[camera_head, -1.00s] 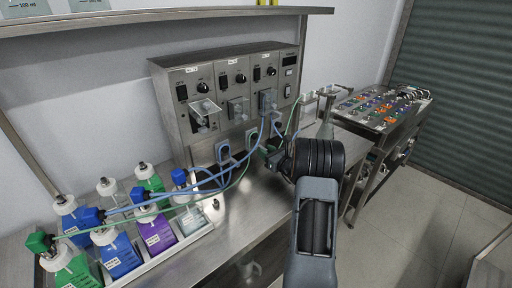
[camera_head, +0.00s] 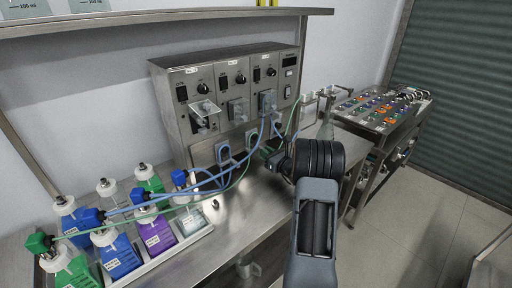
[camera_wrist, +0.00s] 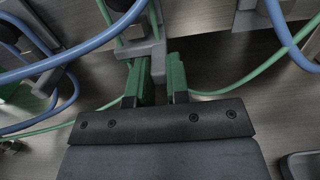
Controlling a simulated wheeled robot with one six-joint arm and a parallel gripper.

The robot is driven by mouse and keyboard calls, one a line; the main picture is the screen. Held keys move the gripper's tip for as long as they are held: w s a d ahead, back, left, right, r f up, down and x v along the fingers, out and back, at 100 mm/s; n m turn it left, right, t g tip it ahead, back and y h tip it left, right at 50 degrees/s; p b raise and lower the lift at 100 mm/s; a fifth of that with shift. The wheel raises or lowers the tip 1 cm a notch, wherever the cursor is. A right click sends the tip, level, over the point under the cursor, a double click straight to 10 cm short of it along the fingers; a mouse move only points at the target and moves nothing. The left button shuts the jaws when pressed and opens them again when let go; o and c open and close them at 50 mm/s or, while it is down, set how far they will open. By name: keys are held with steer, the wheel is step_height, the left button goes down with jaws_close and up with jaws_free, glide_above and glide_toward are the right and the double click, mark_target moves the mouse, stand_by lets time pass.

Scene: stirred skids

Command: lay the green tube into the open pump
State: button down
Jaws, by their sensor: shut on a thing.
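The green tube (camera_head: 236,184) runs from the green-capped bottle at the front left across the bench to my gripper (camera_head: 272,156). In the wrist view the green tube (camera_wrist: 235,85) leaves both sides of my gripper (camera_wrist: 158,82), whose green-padded fingers are shut on it. The gripped stretch is mostly hidden. A grey holder (camera_wrist: 150,47) stands right at the fingertips; I cannot tell whether they touch. The open pump (camera_head: 202,118) is the left unit on the steel panel, with its clear cover raised. My gripper is below and right of it, low over the bench.
Blue tubes (camera_head: 205,190) cross the bench and loop near the gripper. Several bottles stand in a white tray (camera_head: 192,240) at left. The middle pump (camera_head: 238,112) and right pump (camera_head: 267,103) are beside the open one. A cart (camera_head: 372,125) with small parts stands at right.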

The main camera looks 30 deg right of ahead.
steer(key=shift+r, duration=0.25)
steer(key=shift+s+d, duration=0.1)
steer(key=shift+s, duration=0.15)
stand_by(0.4)
steer(key=shift+s+d, duration=0.1)
steer(key=shift+s, duration=0.65)
steer(key=shift+s+d, duration=0.1)
steer(key=shift+s, duration=0.25)
steer(key=shift+s+d, duration=0.15)
steer(key=shift+s, duration=0.7)
steer(key=shift+s, duration=0.1)
steer(key=shift+s+d+b, duration=0.15)
steer(key=shift+s+d, duration=0.05)
steer(key=shift+s, duration=0.75)
steer(key=shift+s+d+b, duration=0.15)
steer(key=shift+s, duration=0.8)
